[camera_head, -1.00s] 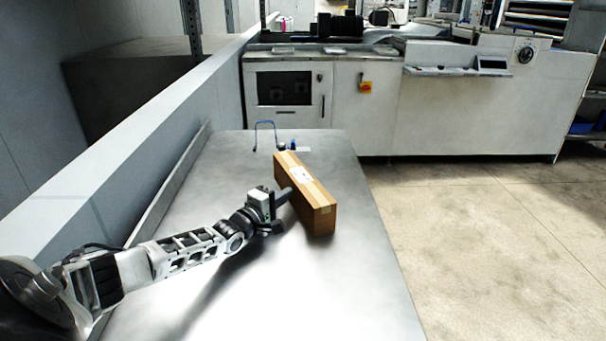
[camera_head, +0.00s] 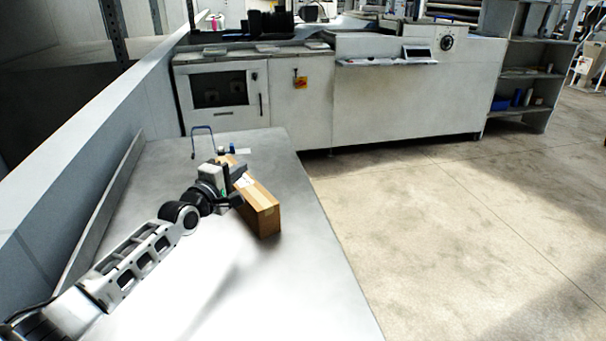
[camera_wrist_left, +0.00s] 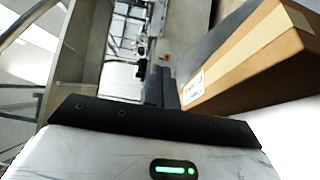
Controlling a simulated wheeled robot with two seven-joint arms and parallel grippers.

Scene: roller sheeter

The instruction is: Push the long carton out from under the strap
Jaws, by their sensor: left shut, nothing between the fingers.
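The long brown carton (camera_head: 262,211) lies on the metal table, its length running from the near right toward the back left. It has a white label and tan tape. My left gripper (camera_head: 240,169) is shut and empty at the carton's left side, hiding part of its far half. In the left wrist view the shut fingers (camera_wrist_left: 164,86) are close beside the carton (camera_wrist_left: 255,58); I cannot tell if they touch. A thin blue arch (camera_head: 203,128), perhaps the strap, stands near the table's far end. I see no strap across the carton's visible part. My right gripper is out of view.
The metal table (camera_head: 305,265) is clear around the carton's near end, and its right edge drops to open floor (camera_head: 430,230). A raised rim (camera_head: 105,205) runs along the left. A white machine (camera_head: 400,105) stands beyond the table.

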